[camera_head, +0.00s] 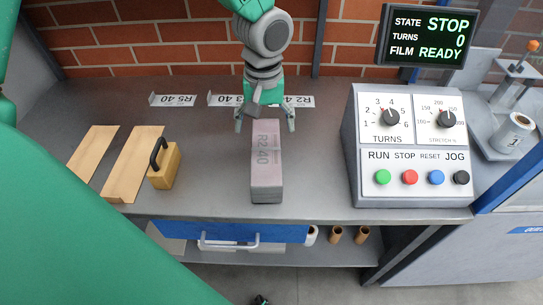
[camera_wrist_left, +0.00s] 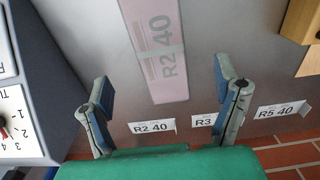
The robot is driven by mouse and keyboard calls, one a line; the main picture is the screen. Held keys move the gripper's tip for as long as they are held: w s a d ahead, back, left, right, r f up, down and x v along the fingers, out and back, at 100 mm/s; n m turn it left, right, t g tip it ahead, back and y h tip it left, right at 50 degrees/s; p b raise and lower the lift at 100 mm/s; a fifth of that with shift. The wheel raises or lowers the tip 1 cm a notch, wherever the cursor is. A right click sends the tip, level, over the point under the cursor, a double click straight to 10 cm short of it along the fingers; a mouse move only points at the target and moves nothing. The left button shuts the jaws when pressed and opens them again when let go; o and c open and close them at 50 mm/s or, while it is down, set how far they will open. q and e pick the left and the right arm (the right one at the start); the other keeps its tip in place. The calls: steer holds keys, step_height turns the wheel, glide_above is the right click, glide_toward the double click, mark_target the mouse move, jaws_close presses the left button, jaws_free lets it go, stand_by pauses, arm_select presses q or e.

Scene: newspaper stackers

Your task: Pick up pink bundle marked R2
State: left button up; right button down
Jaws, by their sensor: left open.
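The bundle marked R2 40 (camera_head: 266,165) lies lengthwise on the grey table in the head view, its front end near the table's front edge. It looks greyish pink there and pink in the left wrist view (camera_wrist_left: 158,45). My left gripper (camera_head: 265,122) is over the bundle's far end, with its fingers spread to either side. Whether the fingers touch the bundle cannot be told. My right gripper is not in view.
A control box (camera_head: 410,150) with dials and buttons stands to the right of the bundle. A wooden block with a black handle (camera_head: 164,168) and two tan sheets (camera_head: 133,163) lie left. Paper labels (camera_wrist_left: 155,126) lie near the brick wall. Bare table separates block and bundle.

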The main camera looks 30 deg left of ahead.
mark_target(266, 148)
arm_select(q)
steer(key=f, duration=0.4)
steer(key=shift+w+a, duration=0.1)
steer(key=shift+a, duration=0.25)
steer(key=shift+a+f, duration=0.2)
steer(key=shift+f, duration=0.05)
steer(key=f, duration=0.4)
steer(key=shift+w+d+f+b, duration=0.15)
steer(key=shift+w+d+b, duration=0.1)
steer(key=shift+d+b, duration=0.1)
steer(key=shift+w+d+f, duration=0.1)
steer(key=shift+d+f, duration=0.15)
steer(key=shift+c, duration=0.8)
steer(key=shift+a, duration=0.3)
steer(key=c, duration=1.6)
